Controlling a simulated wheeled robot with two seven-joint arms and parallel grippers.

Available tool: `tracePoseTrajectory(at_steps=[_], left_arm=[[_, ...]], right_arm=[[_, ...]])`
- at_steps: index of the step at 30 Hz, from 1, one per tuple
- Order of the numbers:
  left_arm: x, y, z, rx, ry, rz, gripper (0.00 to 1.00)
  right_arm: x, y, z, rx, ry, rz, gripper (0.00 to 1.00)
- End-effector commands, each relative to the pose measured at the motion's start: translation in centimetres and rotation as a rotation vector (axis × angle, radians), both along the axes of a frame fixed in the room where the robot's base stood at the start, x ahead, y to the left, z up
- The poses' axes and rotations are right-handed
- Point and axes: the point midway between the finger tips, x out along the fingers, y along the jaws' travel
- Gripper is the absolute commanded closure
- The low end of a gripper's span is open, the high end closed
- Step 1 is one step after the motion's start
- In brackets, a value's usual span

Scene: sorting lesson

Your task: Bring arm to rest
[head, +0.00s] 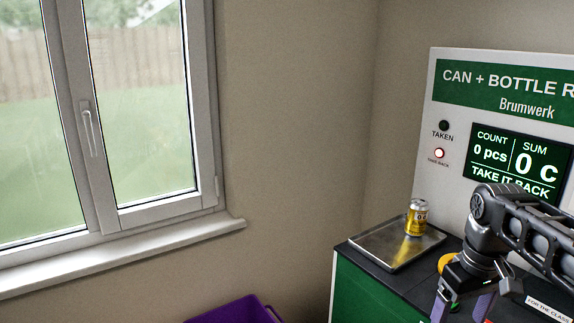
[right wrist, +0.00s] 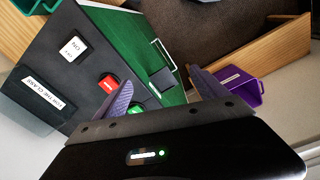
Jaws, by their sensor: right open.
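My right arm comes in from the right in the head view, in front of the can and bottle machine (head: 440,80). My right gripper (head: 462,312) points down, open, over the machine's counter, with its fingertips at the lower edge of the picture. In the right wrist view the two purple fingers of the right gripper (right wrist: 160,98) stand wide apart with nothing between them. A yellow and silver can (head: 416,218) stands upright on the metal tray (head: 385,250), left of the gripper and apart from it. My left gripper does not show.
The machine's screen (head: 515,165) reads 0 pcs, 0 C, "TAKE IT BACK"; the lower lamp (head: 439,153) is lit. A purple crate (head: 215,316) stands below left. Red (right wrist: 108,84) and white (right wrist: 74,48) buttons are on the counter. A window (head: 130,110) is at left.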

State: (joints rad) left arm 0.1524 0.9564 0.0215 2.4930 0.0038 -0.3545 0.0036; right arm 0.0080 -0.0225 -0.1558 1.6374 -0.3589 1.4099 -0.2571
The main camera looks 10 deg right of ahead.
Motion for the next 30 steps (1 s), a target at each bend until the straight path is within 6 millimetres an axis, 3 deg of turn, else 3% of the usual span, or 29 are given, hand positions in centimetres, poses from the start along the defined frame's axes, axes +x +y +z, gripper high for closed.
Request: tracePoseTrajectory(at_steps=[11,17,20,23,26,30], left_arm=[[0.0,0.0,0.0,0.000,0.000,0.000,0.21],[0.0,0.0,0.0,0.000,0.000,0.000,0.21],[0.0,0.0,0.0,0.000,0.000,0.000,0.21],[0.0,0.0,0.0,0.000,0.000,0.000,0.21],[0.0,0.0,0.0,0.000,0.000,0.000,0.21],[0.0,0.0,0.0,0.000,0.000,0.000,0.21]], right_arm=[[5.1,0.5,-0.2,0.011,-0.210,-0.044,0.18],[9.1,3.0,-2.5,0.051,-0.342,-0.052,0.18],[11.2,5.3,-5.2,0.089,-0.396,-0.057,0.18],[13.0,8.5,-9.7,0.141,-0.437,-0.067,0.18],[13.5,12.7,-16.3,0.207,-0.452,-0.093,0.18],[10.6,18.5,-26.1,0.294,-0.425,-0.155,0.18]])
